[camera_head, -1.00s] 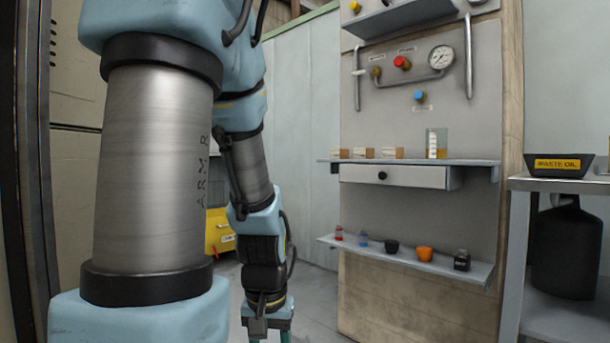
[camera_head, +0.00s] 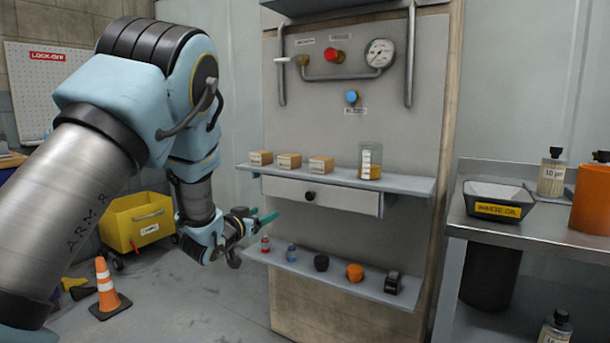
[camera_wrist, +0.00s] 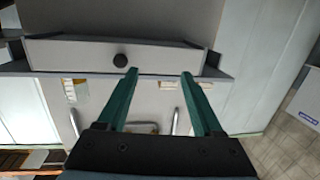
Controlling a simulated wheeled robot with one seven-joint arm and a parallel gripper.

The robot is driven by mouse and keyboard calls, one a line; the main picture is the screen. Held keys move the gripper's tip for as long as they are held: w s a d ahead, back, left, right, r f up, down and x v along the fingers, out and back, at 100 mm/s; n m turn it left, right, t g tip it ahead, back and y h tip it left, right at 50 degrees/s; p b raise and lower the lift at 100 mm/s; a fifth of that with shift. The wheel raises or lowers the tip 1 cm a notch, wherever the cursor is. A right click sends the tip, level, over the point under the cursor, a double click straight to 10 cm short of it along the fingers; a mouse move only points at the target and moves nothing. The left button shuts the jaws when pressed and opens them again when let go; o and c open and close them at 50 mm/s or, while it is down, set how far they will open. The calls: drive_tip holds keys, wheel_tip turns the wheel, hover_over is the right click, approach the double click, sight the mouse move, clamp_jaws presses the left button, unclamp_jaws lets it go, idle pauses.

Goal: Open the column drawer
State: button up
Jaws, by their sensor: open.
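The column drawer (camera_head: 322,195) is a pale grey box with a round black knob (camera_head: 310,196), under the upper shelf of the column. Its front looks closed. In the wrist view the drawer (camera_wrist: 85,55) lies across the top, with its knob (camera_wrist: 120,60) just left of the left fingertip. My gripper (camera_head: 262,221) is left of the drawer and lower than its knob in the head view. In the wrist view my gripper's (camera_wrist: 159,73) two green fingers are apart and empty, pointing toward the drawer front. I cannot tell the exact gap to the knob.
The upper shelf (camera_head: 400,182) holds several small boxes and a beaker (camera_head: 370,161). A steel bench (camera_head: 540,235) stands at right. A yellow bin (camera_head: 137,221) and a cone (camera_head: 107,290) stand at left.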

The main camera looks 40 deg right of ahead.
drive_tip(key=m+g+h, duration=0.2)
approach(309, 196)
drive_tip(key=p+x, duration=0.1)
drive_tip(key=x, duration=0.8)
drive_tip(key=shift+w+p, duration=0.1)
drive_tip(key=shift+p, duration=0.2)
clamp_jaws()
idle(0.7)
